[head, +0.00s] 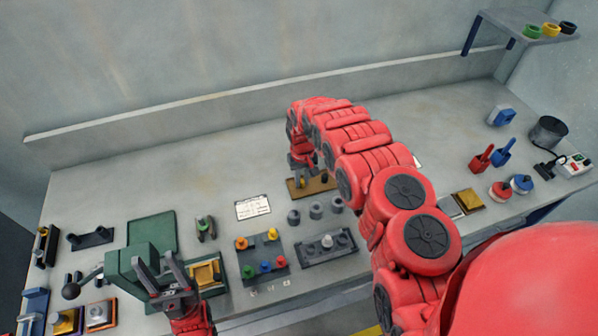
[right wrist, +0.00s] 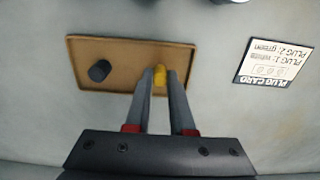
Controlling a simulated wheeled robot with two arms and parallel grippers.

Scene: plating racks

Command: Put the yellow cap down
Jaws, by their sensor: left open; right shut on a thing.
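My right gripper (right wrist: 159,88) is shut on the yellow cap (right wrist: 159,78), which shows between its fingertips over the right part of a brown tray (right wrist: 118,86). Whether the cap touches the tray I cannot tell. A dark grey cylinder (right wrist: 99,70) stands on the left part of the tray. In the head view the right gripper (head: 301,180) reaches down over the same tray (head: 312,190); the cap is small there. My left gripper (head: 171,279) is open at the lower left, in front of the green machine.
A printed card (right wrist: 273,62) lies right of the tray in the wrist view. Several grey cylinders (head: 316,210) and a rack with coloured plugs (head: 262,255) stand near the tray in the head view. A wall shelf (head: 510,22) holds coloured rings.

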